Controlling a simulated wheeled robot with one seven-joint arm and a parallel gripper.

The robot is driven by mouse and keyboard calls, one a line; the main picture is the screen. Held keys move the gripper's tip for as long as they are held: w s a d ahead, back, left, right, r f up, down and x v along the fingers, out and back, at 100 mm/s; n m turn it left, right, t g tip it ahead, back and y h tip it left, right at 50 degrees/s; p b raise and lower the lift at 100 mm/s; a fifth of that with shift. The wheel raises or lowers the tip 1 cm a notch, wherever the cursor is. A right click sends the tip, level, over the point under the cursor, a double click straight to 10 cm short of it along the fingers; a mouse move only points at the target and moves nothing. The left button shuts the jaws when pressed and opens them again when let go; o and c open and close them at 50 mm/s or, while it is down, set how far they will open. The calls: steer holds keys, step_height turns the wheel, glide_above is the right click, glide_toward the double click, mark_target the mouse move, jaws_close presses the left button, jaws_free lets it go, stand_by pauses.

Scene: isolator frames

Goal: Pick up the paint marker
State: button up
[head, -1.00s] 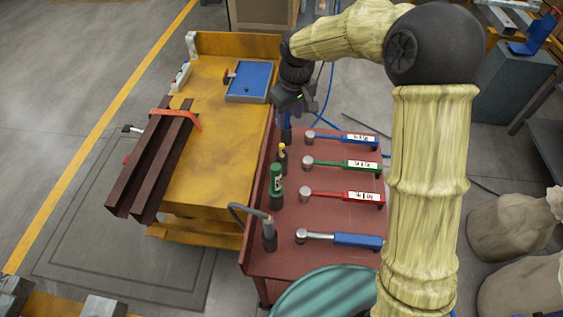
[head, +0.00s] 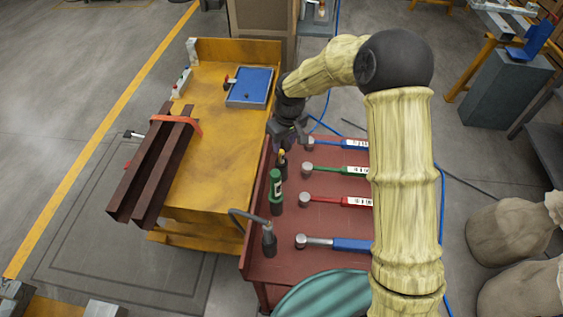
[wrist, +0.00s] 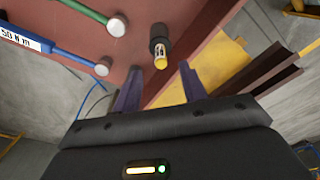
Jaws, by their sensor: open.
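The paint marker (wrist: 159,52), which I take to be the small yellow-ended piece, stands in a dark holder (wrist: 157,33) on the red table. In the head view the marker's yellow end (head: 282,155) shows just below my gripper (head: 285,145), near the table's left edge. In the wrist view my gripper (wrist: 160,82) is open, with two purple fingers spread apart. The marker appears ahead of the fingers, roughly in line with the gap, and nothing is held.
A green bottle-like item (head: 276,188) and a grey hooked tool in a dark stand (head: 268,240) are nearby. Several torque-wrench-like tools, including a green one (head: 340,170), lie to the right. A yellow bench (head: 205,165) adjoins on the left.

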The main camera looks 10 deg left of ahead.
mark_target(282, 151)
steer(key=shift+w+a+f, duration=0.15)
steer(key=shift+f, duration=1.35)
steer(key=shift+w+a+f+p, duration=0.15)
steer(key=shift+f+p, duration=0.2)
steer(key=shift+f, duration=0.5)
steer(key=shift+w+a+f+p, duration=0.15)
steer(key=shift+f+p, duration=0.2)
steer(key=shift+f, duration=0.5)
steer(key=shift+w+a+f+p, duration=0.15)
steer(key=shift+f+p, duration=0.2)
steer(key=shift+f, duration=0.5)
steer(key=c, duration=0.7)
